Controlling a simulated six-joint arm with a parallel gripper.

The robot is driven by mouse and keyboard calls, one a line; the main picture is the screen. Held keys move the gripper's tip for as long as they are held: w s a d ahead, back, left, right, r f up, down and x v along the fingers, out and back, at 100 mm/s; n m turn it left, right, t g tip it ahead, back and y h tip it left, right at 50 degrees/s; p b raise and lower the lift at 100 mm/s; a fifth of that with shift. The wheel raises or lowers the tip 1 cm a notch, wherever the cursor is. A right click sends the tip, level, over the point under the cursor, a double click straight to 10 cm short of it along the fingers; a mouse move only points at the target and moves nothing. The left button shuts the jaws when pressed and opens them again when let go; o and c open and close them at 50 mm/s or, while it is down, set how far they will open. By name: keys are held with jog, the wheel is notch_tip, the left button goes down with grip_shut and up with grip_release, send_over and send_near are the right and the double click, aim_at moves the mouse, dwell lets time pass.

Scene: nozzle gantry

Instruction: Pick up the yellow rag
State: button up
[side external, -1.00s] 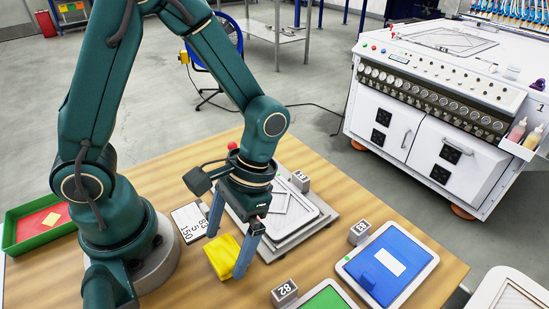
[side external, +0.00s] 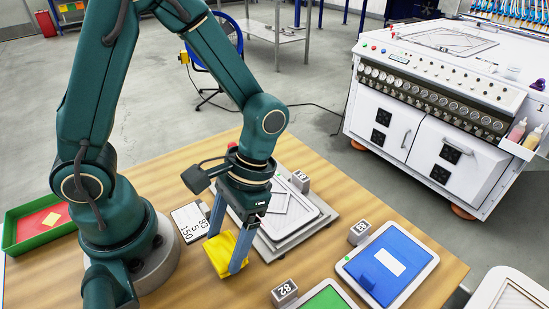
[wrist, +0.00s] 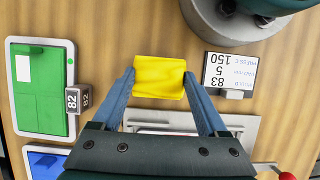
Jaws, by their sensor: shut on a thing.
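The yellow rag (side external: 222,255) is a folded cloth near the table's front, beside my arm's base. My gripper (side external: 226,254) points down with its two blue-grey fingers on either side of the rag. In the wrist view the rag (wrist: 159,77) lies between the fingertips of my gripper (wrist: 158,82), which touch its left and right edges. The gripper is shut on it. Whether the rag is clear of the tabletop, I cannot tell.
A grey plate with a white-framed tray (side external: 290,212) is close behind the gripper. A number card (side external: 189,222) lies left of it. A blue panel (side external: 388,262) and a green panel (side external: 326,301) lie to the right, with number blocks 83 (side external: 359,233) and 82 (side external: 284,293). A green bin (side external: 40,222) is far left.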

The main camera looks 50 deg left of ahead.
aim_at(216, 252)
jog(key=shift+r, duration=0.5)
notch_tip(216, 252, up, 3)
jog(key=shift+f, duration=0.2)
jog(key=a+r, duration=0.6)
jog(key=a, duration=0.5)
jog(key=shift+w+a+r, duration=0.3)
jog(key=shift+a, duration=0.05)
